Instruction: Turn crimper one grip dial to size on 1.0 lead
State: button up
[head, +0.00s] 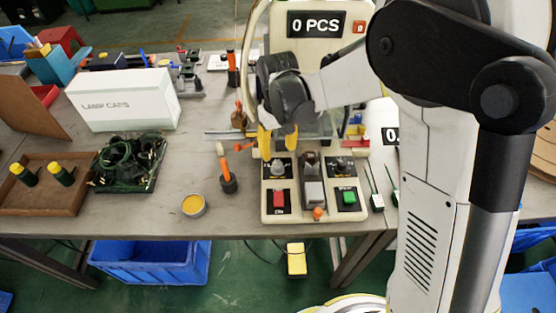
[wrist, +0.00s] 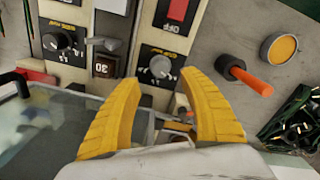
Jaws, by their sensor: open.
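The crimper control panel (head: 312,213) stands at the table's front with the "0 PCS" display (head: 316,24) above it. Its left dial (head: 278,170), a grey knob with a pale pointer, sits above the red switch; it also shows in the wrist view (wrist: 161,66). A second dial (head: 342,166) sits above the green switch and shows at the wrist view's left (wrist: 60,40). My gripper (head: 278,146) has yellow fingers, open and empty, just behind the left dial. In the wrist view, the fingertips (wrist: 160,82) are either side of it; contact cannot be told.
An orange-handled tool (head: 228,180) and a yellow-topped tin (head: 194,205) stand left of the panel. Dark coiled leads (head: 130,165), a wooden tray (head: 45,205) and a white box (head: 125,97) lie farther left. A clear guard (wrist: 40,125) is close beside my fingers.

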aim_at(278, 164)
jog(key=shift+r, duration=2.2)
